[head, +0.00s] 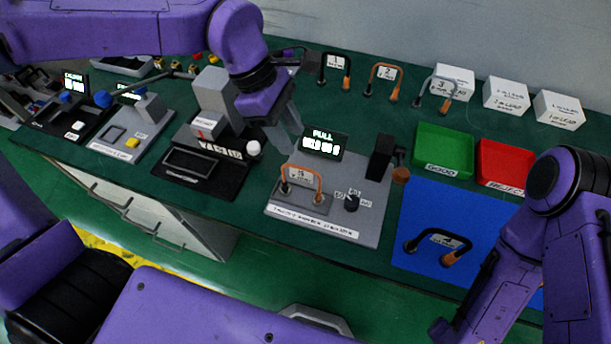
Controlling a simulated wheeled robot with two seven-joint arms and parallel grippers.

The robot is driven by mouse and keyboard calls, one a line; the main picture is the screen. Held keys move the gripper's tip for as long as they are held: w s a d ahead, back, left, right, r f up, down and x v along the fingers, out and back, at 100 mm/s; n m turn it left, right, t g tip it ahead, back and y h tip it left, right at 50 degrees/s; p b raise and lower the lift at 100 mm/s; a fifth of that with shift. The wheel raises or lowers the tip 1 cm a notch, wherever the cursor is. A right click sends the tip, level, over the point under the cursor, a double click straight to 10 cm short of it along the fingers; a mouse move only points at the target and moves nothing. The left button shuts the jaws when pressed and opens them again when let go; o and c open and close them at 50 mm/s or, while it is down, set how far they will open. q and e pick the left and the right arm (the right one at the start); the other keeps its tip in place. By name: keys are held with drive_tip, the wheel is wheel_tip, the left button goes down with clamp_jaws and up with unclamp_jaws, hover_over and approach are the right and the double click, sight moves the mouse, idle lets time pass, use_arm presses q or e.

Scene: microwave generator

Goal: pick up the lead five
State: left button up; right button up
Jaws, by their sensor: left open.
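Lead five (302,180), an orange-brown bent lead with a white tag that looks marked 5, stands like an arch on the grey pull tester (345,210), at the left of its plate. My left gripper (286,135) comes down from above and hangs behind and above the lead. Its grey fingers are apart and empty, and they do not touch the lead. My right arm (530,235) is at the right edge, and its fingers do not show.
The tester has a lit PULL display (323,143) and a dark upright post (381,157). Another lead (440,245) lies on the blue mat (420,200). Green (443,148) and red (503,163) bins stand behind it. Several tagged leads stand at the back. A crimping press (212,115) is to the left.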

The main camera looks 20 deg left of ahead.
sight(299, 166)
use_arm(q)
drive_tip(key=x, duration=0.3)
drive_tip(key=s+p+x, duration=0.1)
drive_tip(key=x, duration=0.5)
drive_tip(key=shift+s+a+f, duration=0.15)
drive_tip(key=shift+a, duration=0.25)
drive_tip(key=shift+d+f, duration=0.1)
drive_tip(key=shift+d, duration=0.1)
clamp_jaws()
